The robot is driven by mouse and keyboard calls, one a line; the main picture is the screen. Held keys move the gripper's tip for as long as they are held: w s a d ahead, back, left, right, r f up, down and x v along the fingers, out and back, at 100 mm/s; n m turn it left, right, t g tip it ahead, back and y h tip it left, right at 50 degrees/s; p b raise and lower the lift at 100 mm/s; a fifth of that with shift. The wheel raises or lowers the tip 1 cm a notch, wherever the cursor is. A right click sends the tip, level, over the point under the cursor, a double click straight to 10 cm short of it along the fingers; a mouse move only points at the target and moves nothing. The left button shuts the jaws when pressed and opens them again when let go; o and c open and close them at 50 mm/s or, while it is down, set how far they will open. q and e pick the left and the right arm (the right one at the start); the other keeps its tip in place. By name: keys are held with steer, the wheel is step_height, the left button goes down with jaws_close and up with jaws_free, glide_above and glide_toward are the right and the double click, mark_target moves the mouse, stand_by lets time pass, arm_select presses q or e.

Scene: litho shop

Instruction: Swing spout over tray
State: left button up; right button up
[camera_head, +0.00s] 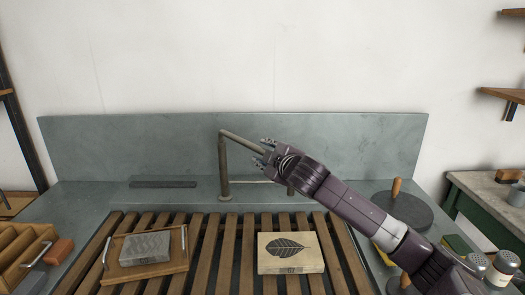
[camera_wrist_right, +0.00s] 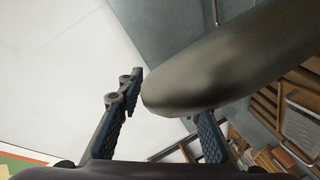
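The spout (camera_head: 242,141) is a dull metal pipe reaching right from the top of an upright post (camera_head: 224,170) behind the slatted rack. My right gripper (camera_head: 263,152) is at the spout's free end, its fingers apart on either side of the pipe. In the right wrist view the spout (camera_wrist_right: 235,60) looms large and reaches between the spread fingers (camera_wrist_right: 165,125); firm contact cannot be told. The wooden tray (camera_head: 112,272) with metal handles lies at the left on the slats, holding a grey stone (camera_head: 145,248). My left gripper is not in view.
A pale stone block with a leaf print (camera_head: 290,253) lies on the slatted rack (camera_head: 216,252), right of the tray. A grey backsplash (camera_head: 130,145) stands behind. A round dark disc (camera_head: 408,213) and jars (camera_head: 502,268) are at the right. Slats between tray and leaf block are bare.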

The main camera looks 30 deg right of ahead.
steer(key=shift+w, duration=0.15)
jaws_close()
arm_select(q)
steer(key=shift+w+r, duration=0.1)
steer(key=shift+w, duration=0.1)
arm_select(e)
steer(key=shift+a, duration=0.1)
